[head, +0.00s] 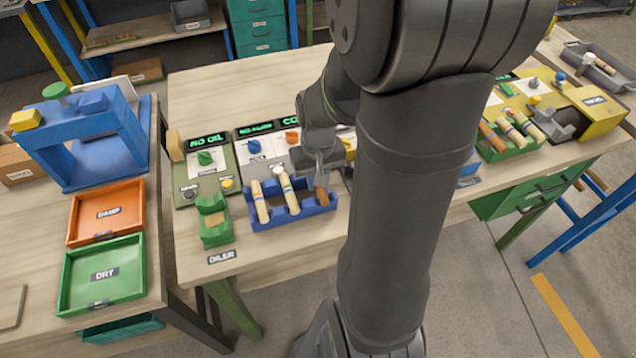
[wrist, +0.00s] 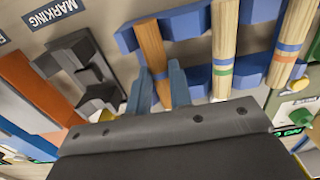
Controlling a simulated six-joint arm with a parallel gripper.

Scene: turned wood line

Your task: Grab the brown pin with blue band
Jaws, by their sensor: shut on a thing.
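The brown pin (wrist: 151,48) stands in the blue rack (wrist: 195,22) in the wrist view, with a blue band partly showing between my fingers. My gripper (wrist: 161,82) is shut on this pin, one finger on each side. In the head view the brown pin (head: 321,196) is at the right end of the blue rack (head: 293,219), under my gripper (head: 320,176). My arm and gripper hide part of it there.
Two pale banded pins share the rack: one with blue and green bands (wrist: 224,45), one with orange and blue bands (wrist: 291,42). A dark cradle (wrist: 80,70) lies left in the wrist view. A green block (head: 214,222) stands left of the rack in the head view.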

